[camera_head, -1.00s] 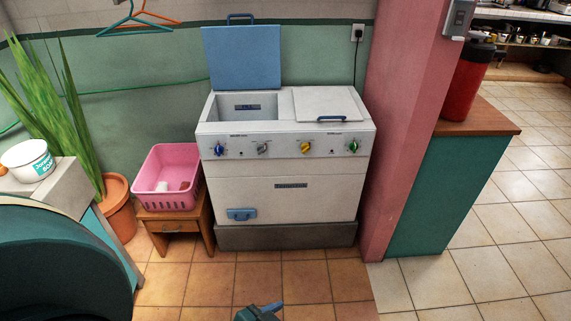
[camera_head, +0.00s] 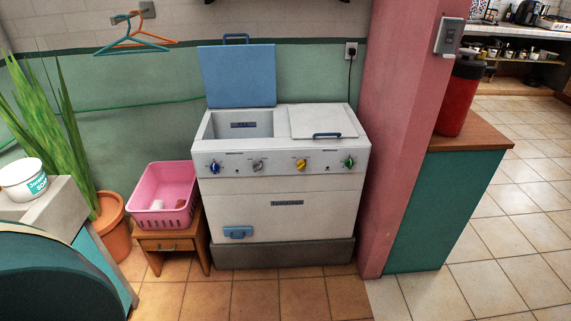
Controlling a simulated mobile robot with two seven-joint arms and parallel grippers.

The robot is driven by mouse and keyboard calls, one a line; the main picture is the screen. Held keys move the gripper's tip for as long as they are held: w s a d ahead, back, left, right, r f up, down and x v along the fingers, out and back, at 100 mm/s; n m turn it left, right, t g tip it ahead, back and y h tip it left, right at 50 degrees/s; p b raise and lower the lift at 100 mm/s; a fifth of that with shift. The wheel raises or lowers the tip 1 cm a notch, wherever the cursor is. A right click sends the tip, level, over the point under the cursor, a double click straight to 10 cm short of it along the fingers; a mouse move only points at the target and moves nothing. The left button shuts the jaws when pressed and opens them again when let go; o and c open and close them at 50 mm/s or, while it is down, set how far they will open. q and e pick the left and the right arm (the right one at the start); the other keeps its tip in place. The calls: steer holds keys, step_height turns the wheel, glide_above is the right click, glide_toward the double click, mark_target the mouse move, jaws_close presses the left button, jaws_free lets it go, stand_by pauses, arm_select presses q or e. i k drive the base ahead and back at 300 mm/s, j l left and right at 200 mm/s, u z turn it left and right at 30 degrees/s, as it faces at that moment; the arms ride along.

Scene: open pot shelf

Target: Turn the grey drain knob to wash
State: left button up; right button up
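The grey drain knob (camera_head: 258,167) is on the front panel of a white twin-tub washing machine (camera_head: 300,220). It sits between a blue knob (camera_head: 214,167) on the left and a yellow knob (camera_head: 301,164), with a green knob (camera_head: 349,162) at the far right. The grey knob is too small to read its exact setting. The blue lid (camera_head: 238,77) over the left tub stands open, and the right lid (camera_head: 323,121) is closed. Neither of my grippers is in view.
A pink basket (camera_head: 163,193) sits on a small wooden stool (camera_head: 169,243) left of the machine. A potted plant (camera_head: 115,225) stands further left. A pink pillar (camera_head: 395,140) is close on the right. The tiled floor in front is clear.

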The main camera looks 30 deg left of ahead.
mark_target(258, 165)
steer(key=i+j, duration=0.15)
steer(key=i, duration=0.25)
steer(key=i+j, duration=0.15)
steer(key=i, duration=0.25)
steer(key=i+u, duration=0.1)
steer(key=u, duration=0.65)
steer(key=i+u, duration=0.15)
steer(key=u, duration=0.25)
